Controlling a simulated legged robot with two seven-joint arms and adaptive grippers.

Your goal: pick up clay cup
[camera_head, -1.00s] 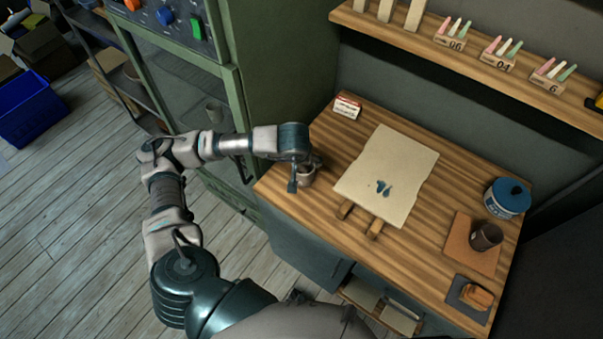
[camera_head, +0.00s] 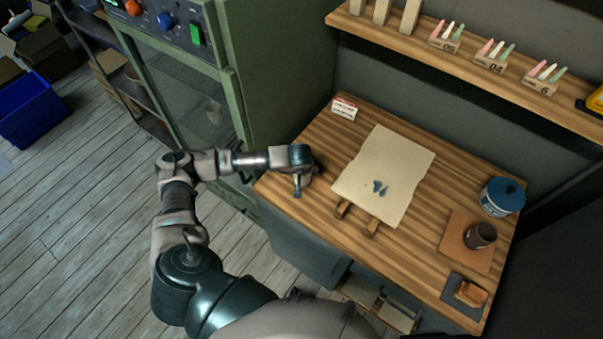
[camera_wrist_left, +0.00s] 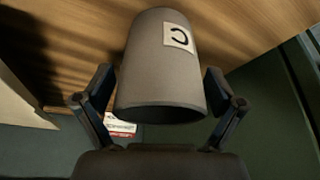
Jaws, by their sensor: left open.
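A grey-brown clay cup with a pale label marked like a C (camera_wrist_left: 160,62) fills the middle of the left wrist view. My left gripper (camera_wrist_left: 158,76) is open, with one finger on each side of the cup. Small gaps show between the fingers and the cup wall. In the head view my left gripper (camera_head: 303,181) is at the left corner of the wooden table (camera_head: 318,222) and mostly hides this cup. A second dark brown cup (camera_head: 481,235) stands on an orange mat (camera_head: 455,250) at the right. My right gripper is not in view.
A pale sheet (camera_head: 385,165) lies mid-table. A red-white card box (camera_head: 345,107) stands at the back left. A blue-lidded jar (camera_head: 502,197) and a dark mat (camera_head: 460,297) are at the right. A green cabinet (camera_head: 275,80) is close left of the table.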

